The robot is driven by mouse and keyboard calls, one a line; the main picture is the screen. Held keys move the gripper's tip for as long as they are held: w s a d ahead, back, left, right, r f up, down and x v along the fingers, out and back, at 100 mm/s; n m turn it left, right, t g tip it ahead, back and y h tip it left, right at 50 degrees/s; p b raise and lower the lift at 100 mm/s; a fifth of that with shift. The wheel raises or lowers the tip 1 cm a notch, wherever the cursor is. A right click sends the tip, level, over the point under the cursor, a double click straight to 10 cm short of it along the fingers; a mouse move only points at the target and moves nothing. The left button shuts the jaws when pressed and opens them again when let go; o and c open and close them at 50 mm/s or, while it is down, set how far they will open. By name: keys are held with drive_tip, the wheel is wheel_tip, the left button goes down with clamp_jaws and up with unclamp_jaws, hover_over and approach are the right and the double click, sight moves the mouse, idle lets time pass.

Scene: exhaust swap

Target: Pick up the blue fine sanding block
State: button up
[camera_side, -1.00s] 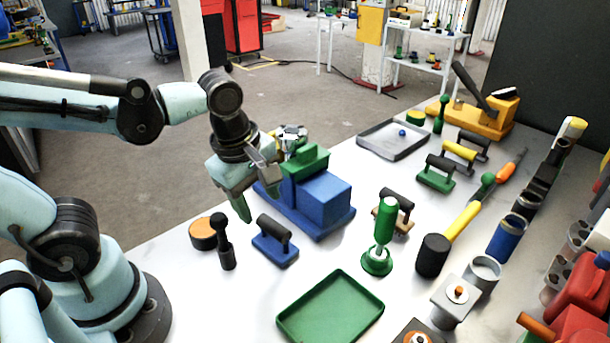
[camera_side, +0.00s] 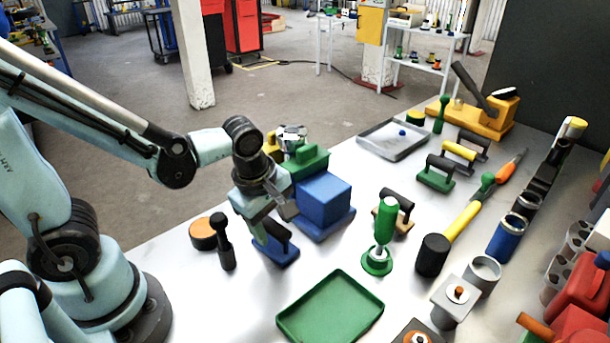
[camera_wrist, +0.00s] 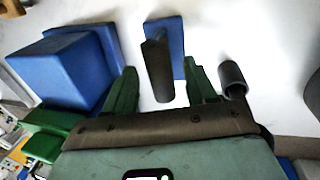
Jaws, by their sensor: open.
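The blue sanding block (camera_side: 287,254) lies on the table with its dark handle on top, partly hidden behind my gripper in the side view. In the wrist view the block (camera_wrist: 177,38) shows its blue base, and its dark handle lies between the fingers. My gripper (camera_side: 262,228) is open, pointing down over the block. In the wrist view its two green fingers (camera_wrist: 158,85) are apart on either side of the handle, and I see no contact.
A blue box-shaped fixture (camera_side: 325,200) with a green top stands close behind the block. A black-handled tool (camera_side: 223,243) and an orange-black disc (camera_side: 203,233) stand to the left. A green tray (camera_side: 331,310) lies in front. A green stamp-like tool (camera_side: 382,235) stands right.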

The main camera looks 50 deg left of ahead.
drive_tip(key=shift+w+f, duration=0.15)
drive_tip(key=shift+f, duration=0.8)
drive_tip(key=shift+c, duration=0.4)
clamp_jaws()
